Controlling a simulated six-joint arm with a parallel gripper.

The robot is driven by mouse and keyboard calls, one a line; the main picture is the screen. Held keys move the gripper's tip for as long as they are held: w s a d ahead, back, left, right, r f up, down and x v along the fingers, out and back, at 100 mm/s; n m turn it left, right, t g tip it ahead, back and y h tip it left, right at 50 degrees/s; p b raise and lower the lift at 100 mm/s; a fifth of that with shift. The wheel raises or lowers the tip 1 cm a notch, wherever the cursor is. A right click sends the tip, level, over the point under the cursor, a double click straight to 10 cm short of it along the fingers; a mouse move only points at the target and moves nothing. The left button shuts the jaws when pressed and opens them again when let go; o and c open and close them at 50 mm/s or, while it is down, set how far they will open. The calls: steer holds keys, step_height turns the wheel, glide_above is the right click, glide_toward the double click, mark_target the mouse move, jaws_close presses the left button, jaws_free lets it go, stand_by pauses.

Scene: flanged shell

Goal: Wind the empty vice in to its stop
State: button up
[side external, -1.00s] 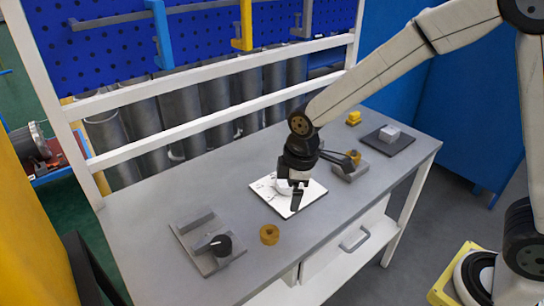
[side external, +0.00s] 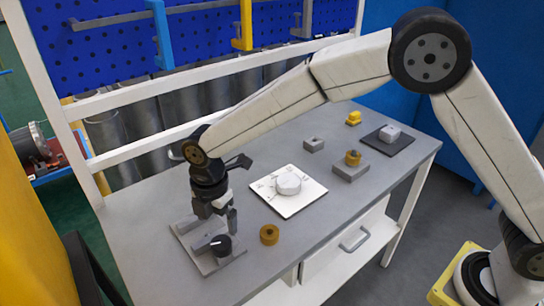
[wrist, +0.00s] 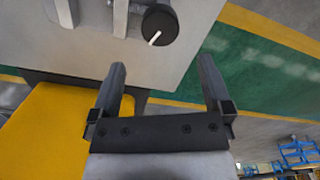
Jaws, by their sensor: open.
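The vice (side external: 206,264) is a grey base plate at the front left of the bench, with raised grey jaw pieces partly hidden behind my gripper in the side view. Its round black knob (side external: 221,244) sits at the right end; the knob also shows in the wrist view (wrist: 158,25), with a white pointer line. My gripper (side external: 220,216) is open and empty, above the vice and apart from the knob. In the wrist view, the open fingers (wrist: 163,68) lie below the knob in the picture, with nothing between them.
A brown ring (side external: 269,234) lies right of the vice. A white plate (side external: 290,207) with a pale round dial (side external: 288,184) is behind it. Further right are a grey block with a brass piece (side external: 352,160), a small grey block (side external: 313,145) and a dark pad (side external: 398,147).

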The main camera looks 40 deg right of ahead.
mark_target(221, 242)
steer(key=shift+f, duration=3.85)
steer(key=c, duration=1.2)
